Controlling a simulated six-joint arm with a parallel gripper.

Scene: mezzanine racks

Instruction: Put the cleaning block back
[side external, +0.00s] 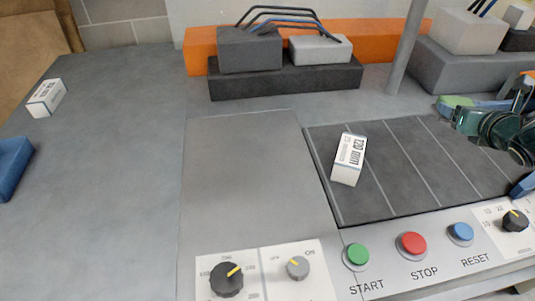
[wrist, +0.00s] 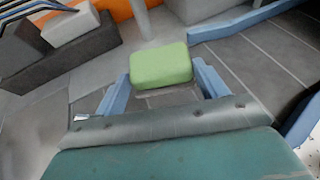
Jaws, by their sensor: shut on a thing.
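The cleaning block is a light green block (wrist: 161,66) with rounded edges. It sits between the two blue fingers of my gripper (wrist: 163,80) in the wrist view. My gripper is shut on it. In the side view the green block (side external: 457,101) shows at the right, with my gripper (side external: 470,105) coming in from the right edge. The block appears held above the back right part of the dark lined panel (side external: 405,150). The far finger and part of the block are hidden in the side view.
A white box marked 120 mm (side external: 348,158) stands on the dark panel. Another white box (side external: 46,98) and a blue object (side external: 12,168) lie at left. Dark and orange blocks with cables (side external: 250,50) stand behind. A grey post (side external: 406,48) rises near them. Buttons (side external: 411,245) line the front.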

